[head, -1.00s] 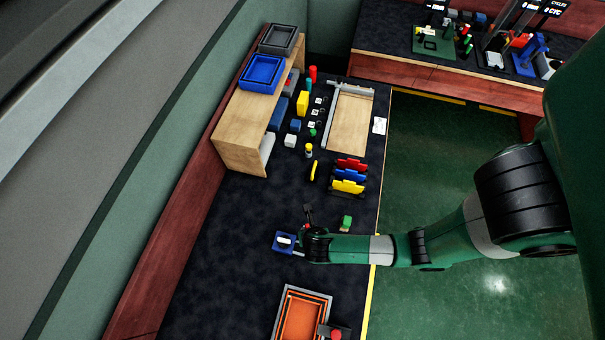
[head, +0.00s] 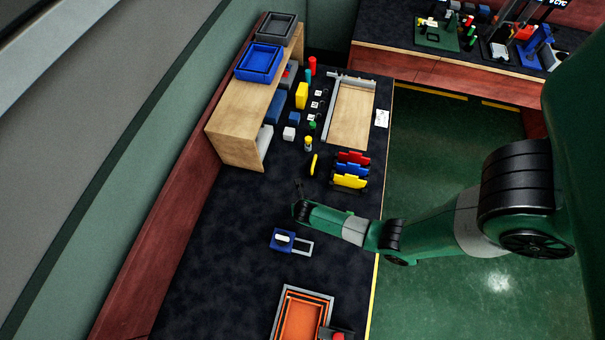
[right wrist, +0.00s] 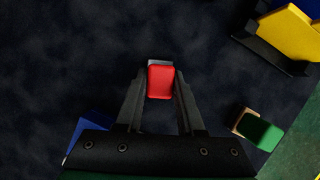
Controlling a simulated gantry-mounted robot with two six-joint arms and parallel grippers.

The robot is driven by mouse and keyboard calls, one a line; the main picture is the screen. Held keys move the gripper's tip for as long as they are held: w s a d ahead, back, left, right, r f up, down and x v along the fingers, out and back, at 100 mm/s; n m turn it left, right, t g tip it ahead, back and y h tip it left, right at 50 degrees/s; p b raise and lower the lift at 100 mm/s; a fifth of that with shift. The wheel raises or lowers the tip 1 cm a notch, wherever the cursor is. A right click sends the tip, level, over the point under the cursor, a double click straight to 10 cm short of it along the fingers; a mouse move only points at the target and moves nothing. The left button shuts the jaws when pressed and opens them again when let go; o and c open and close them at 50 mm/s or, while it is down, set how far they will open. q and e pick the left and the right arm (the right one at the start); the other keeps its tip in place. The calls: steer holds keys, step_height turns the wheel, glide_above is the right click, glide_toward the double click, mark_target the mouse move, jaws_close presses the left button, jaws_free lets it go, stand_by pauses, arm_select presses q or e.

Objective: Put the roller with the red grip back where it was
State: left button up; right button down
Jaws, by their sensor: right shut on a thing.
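My right gripper (head: 299,188) is shut over the dark bench, beyond the blue tray. In the right wrist view the gripper (right wrist: 160,85) is shut on the red grip (right wrist: 160,82) of the roller. A pale grey part shows just past the grip; the rest of the roller is hidden. The blue tray (head: 279,245) has a white piece on it and a grey open frame (head: 303,248) at its right; a blue corner also shows in the right wrist view (right wrist: 92,127). A green-topped piece (right wrist: 260,131) with a tan part lies right of the gripper. My left gripper is not in view.
A rack with red, blue and yellow pieces (head: 349,181) stands beyond my right arm. An orange tray (head: 283,312) is at the near edge. A wooden shelf (head: 228,135) stands on the left. The dark bench between shelf and blue tray is clear.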

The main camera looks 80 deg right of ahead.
steer(key=shift+f, duration=0.15)
steer(key=c, duration=0.5)
jaws_free()
steer(key=p+v, duration=0.5)
steer(key=v, duration=0.7)
steer(key=shift+r, duration=0.2)
